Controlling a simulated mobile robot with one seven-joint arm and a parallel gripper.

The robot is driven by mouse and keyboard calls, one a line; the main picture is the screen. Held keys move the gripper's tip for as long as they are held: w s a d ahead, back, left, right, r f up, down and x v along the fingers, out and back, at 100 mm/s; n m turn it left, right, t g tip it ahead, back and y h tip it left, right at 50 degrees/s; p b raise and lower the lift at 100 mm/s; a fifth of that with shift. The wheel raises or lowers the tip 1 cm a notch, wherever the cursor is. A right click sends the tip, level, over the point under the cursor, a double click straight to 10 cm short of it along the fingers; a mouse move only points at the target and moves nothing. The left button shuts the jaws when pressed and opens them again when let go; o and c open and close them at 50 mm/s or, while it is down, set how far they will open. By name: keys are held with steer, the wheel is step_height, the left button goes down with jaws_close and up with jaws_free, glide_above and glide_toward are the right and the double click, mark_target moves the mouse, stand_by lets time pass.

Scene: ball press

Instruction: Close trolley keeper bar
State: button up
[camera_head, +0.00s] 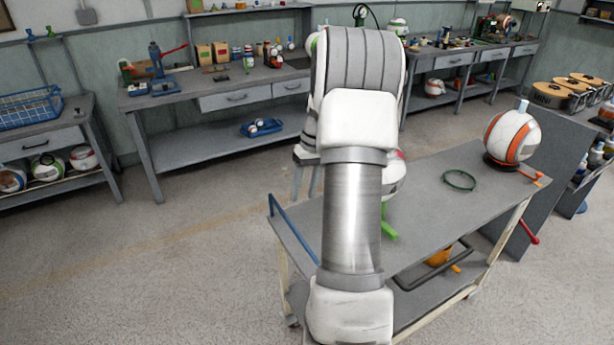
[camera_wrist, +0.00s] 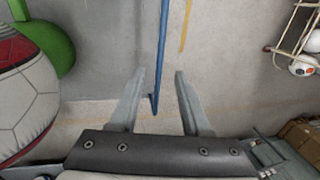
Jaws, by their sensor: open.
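The trolley (camera_head: 440,206) has a grey top and cream legs and stands at the centre right of the head view. A blue bar (camera_head: 291,228), the likely keeper bar, runs along its left end. In the wrist view this blue bar (camera_wrist: 161,55) passes down between my fingertips, its short bent end towards my palm. My gripper (camera_wrist: 159,74) is open, with a finger apart on each side of the bar; I cannot tell the depth between them. My arm hides the gripper and part of the trolley in the head view.
A red and white ball (camera_wrist: 28,95) with a green part (camera_wrist: 50,42) is close on the left of the wrist view. On the trolley are an orange and white ball (camera_head: 512,137) and a green ring (camera_head: 459,180). Open floor (camera_head: 150,255) lies left.

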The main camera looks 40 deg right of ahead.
steer(key=v, duration=0.4)
stand_by(0.5)
